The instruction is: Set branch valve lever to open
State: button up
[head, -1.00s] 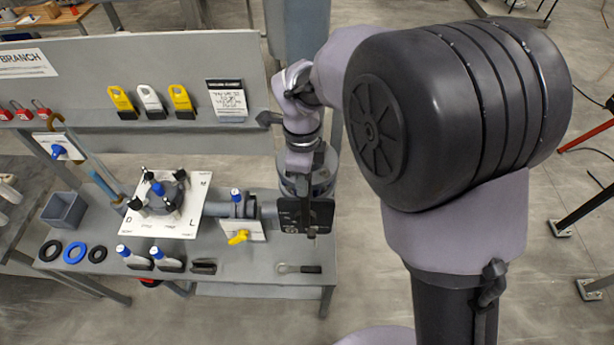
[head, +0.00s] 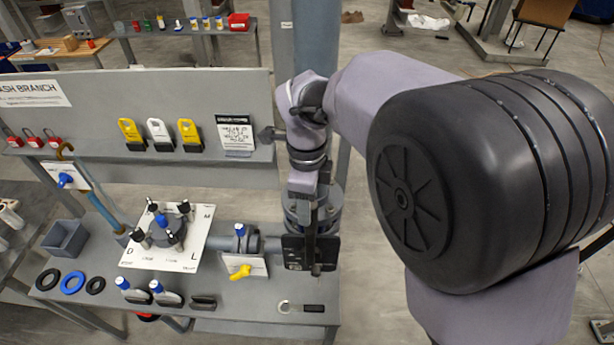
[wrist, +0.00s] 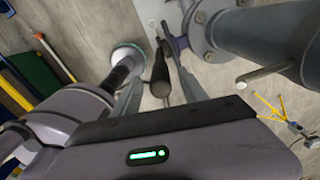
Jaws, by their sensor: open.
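My gripper (head: 312,262) hangs at the right end of the bench, in front of the grey pipework there. In the wrist view my gripper (wrist: 158,92) is open, with one finger on each side of a dark, thick-ended handle (wrist: 160,68). This looks like the lever; I cannot tell whether either finger touches it. A flanged grey pipe (wrist: 205,32) is just right of the handle. In the head view my gripper and wrist cover this spot, so the lever's angle cannot be made out. A yellow handle (head: 240,272) sits on a white plate left of my gripper.
The bench (head: 225,312) carries a white plate with a several-knobbed fitting (head: 165,235), a wrench (head: 302,308), rings (head: 72,283) and a grey bin (head: 65,238). Yellow and white tags (head: 160,132) stand on the back panel. Open floor lies right of the bench.

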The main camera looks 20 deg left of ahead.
notch_tip(320, 180, up, 12)
jog(key=shift+r, duration=0.25)
jog(key=shift+s+a, duration=0.1)
jog(key=s+d+f+n+t+b, duration=0.2)
jog(key=s+d+f+n+b, duration=0.2)
jog(key=f+b, duration=0.9)
jog(key=s+d+f+n+t+y+b, duration=0.1)
jog(key=s+d+f+n+b, duration=0.3)
jog(key=d+f+b, duration=0.7)
jog(key=s+d+f+n+t+y+b, duration=0.1)
jog(key=s+d+f+n+b, duration=0.3)
jog(key=f+b, duration=1.3)
jog(key=s+d+f+t, duration=0.1)
jog(key=s+d, duration=0.2)
jog(key=shift+s+d+f+n+t, duration=0.15)
jog(key=shift+s+d+n+t, duration=0.15)
jog(key=shift+d+t, duration=0.1)
jog(key=shift+a, duration=0.1)
